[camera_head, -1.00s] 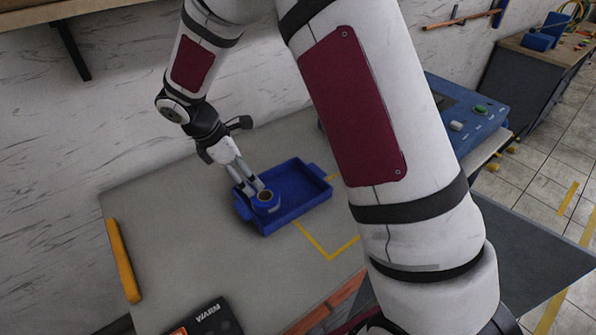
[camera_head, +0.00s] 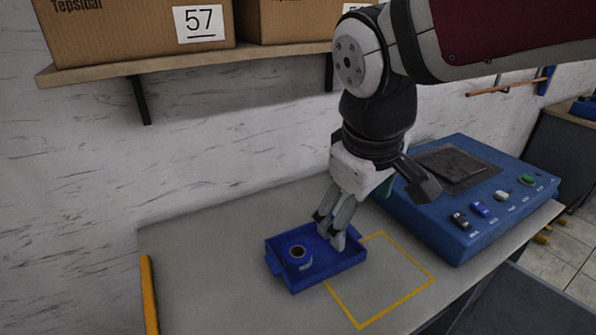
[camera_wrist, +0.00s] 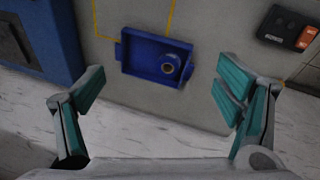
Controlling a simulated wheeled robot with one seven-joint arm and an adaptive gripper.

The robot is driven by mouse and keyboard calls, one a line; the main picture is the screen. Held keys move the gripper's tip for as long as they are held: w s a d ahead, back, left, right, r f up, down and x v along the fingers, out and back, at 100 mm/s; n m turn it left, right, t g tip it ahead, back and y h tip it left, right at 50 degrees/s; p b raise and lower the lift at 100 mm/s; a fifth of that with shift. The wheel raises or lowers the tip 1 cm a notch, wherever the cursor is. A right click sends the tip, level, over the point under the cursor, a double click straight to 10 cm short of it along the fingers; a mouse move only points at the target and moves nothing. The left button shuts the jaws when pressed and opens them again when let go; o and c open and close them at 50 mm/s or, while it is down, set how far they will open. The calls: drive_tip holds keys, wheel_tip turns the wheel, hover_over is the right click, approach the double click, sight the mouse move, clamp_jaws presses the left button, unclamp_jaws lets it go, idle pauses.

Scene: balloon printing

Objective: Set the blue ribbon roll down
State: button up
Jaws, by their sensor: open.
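The blue ribbon roll (camera_head: 299,258) rests upright in the left part of the blue tray (camera_head: 333,276), its round core facing up. In the wrist view the roll (camera_wrist: 170,65) lies in the right part of the tray (camera_wrist: 140,67). My gripper (camera_head: 332,233) is open and empty, above the tray's right back part in the head view and apart from the roll. In the wrist view its teal-padded fingers (camera_wrist: 158,92) are spread wide with nothing between them.
A blue machine (camera_head: 463,198) with buttons stands right of the tray. A yellow tape outline (camera_head: 403,312) marks the table (camera_head: 220,265) beside the tray. A shelf (camera_head: 190,62) with cardboard boxes (camera_head: 130,30) hangs above. A yellow bar (camera_head: 149,295) lies at the table's left.

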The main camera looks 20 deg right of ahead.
drive_tip(key=s+m+t+y, duration=0.1)
drive_tip(key=s+m, duration=0.3)
drive_tip(key=s, duration=0.3)
drive_tip(key=shift+s+a+r+t+y, duration=0.25)
drive_tip(key=shift+a+r+t+y, duration=0.05)
drive_tip(key=shift+a+t+y, duration=0.1)
drive_tip(key=shift+d, duration=0.1)
